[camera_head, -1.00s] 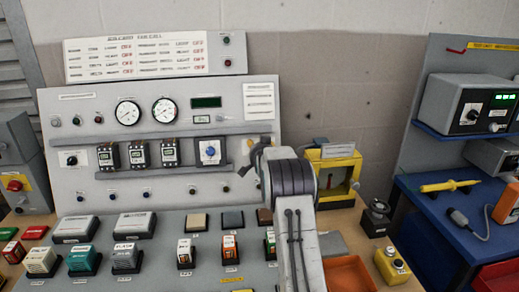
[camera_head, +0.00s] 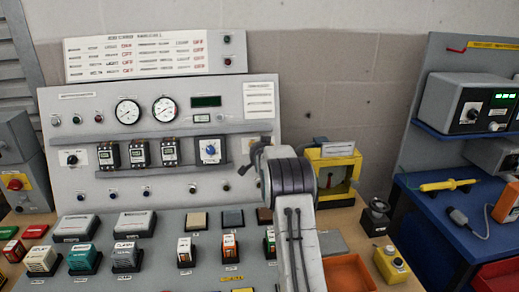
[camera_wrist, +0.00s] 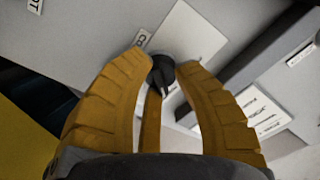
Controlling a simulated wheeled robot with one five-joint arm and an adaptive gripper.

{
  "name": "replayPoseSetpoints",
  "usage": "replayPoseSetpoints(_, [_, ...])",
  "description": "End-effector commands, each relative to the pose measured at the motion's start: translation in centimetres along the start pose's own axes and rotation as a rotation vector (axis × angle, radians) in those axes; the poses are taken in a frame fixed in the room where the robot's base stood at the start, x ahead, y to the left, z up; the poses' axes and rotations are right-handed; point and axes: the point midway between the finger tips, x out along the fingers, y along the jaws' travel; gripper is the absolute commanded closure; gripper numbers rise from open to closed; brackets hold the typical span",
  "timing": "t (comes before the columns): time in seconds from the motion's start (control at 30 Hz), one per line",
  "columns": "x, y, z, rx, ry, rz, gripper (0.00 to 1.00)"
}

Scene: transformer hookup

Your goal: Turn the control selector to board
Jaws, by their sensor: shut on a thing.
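In the wrist view, my gripper (camera_wrist: 162,70) has its yellow fingers closed on a small black knob (camera_wrist: 163,68). The knob sits on a pale square plate on the grey panel. A partly covered label (camera_wrist: 142,40) beginning with "C" is next to it, consistent with the control selector. The fingers hide much of the knob, and I cannot read its pointer position. In the head view, my arm stands before the right part of the panel (camera_head: 110,110); its end hides the knob there.
A blue selector (camera_head: 210,150) and several breakers (camera_head: 140,154) are left of my arm. Another black selector (camera_head: 72,158) is at the panel's left. A grey ledge (camera_wrist: 265,55) runs close to the fingers. A yellow box (camera_head: 333,153) stands right of my arm.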

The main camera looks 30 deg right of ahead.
Motion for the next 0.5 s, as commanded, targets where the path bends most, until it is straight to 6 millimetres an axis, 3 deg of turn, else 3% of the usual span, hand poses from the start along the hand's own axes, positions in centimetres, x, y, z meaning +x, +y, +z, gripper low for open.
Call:
replayPoseSetpoints(0.23, [0.07, 0.08, 0.06, -0.017, 0.003, -0.002, 1.00])
replayPoseSetpoints(0.5, [0.29, 0.23, 0.34, -0.160, 0.010, -0.008, 1.00])
